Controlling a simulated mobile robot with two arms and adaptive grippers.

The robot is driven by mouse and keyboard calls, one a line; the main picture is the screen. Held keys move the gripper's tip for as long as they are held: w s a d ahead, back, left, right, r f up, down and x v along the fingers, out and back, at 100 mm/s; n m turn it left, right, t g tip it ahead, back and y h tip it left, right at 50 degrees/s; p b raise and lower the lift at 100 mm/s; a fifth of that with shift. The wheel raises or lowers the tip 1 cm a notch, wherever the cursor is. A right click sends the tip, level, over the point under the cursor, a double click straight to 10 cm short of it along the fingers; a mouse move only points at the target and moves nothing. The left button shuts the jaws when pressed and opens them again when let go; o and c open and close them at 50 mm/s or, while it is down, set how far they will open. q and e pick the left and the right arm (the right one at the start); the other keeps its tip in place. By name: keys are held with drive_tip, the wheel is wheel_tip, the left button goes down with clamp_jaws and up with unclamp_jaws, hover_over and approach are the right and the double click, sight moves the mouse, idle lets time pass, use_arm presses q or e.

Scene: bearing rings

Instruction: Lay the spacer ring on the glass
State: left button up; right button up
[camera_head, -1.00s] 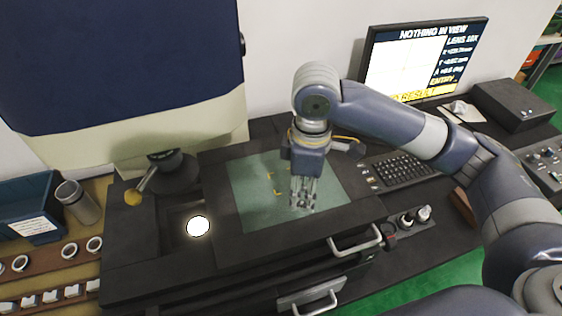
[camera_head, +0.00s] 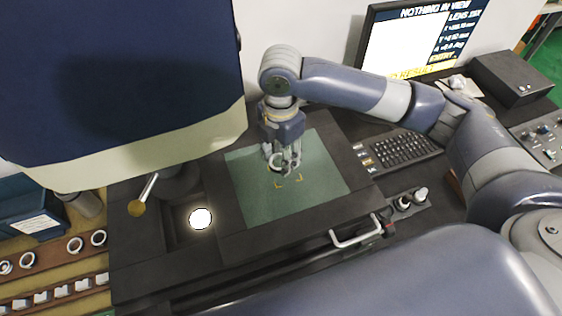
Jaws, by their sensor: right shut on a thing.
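The glass (camera_head: 255,195) is a greenish plate set in the dark bench, with small yellow corner marks (camera_head: 290,181) on it. My right gripper (camera_head: 286,166) points down over the upper middle of the glass. It is shut on a pale ring, the spacer ring (camera_head: 276,165), whose left part shows beside the fingers. I cannot tell whether the ring touches the glass or is a little above it. The yellow marks lie just below the gripper in the picture. My left gripper is not in view.
A bright round light (camera_head: 200,218) is left of the glass. Rings stand on a wooden rack (camera_head: 60,268) at the lower left. A large blue and cream housing (camera_head: 120,90) overhangs the upper left. A keyboard (camera_head: 400,150), monitor (camera_head: 415,45) and drawer handle (camera_head: 355,232) are at right.

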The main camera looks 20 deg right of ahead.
drive_tip(key=shift+f+p, duration=0.35)
drive_tip(key=shift+f, duration=1.8)
drive_tip(key=o, duration=1.1)
drive_tip(key=shift+f, duration=0.1)
wheel_tip(320, 180, up, 11)
drive_tip(key=shift+w+a+b, duration=0.1)
drive_tip(key=shift+b, duration=1.15)
drive_tip(key=shift+r, duration=0.65)
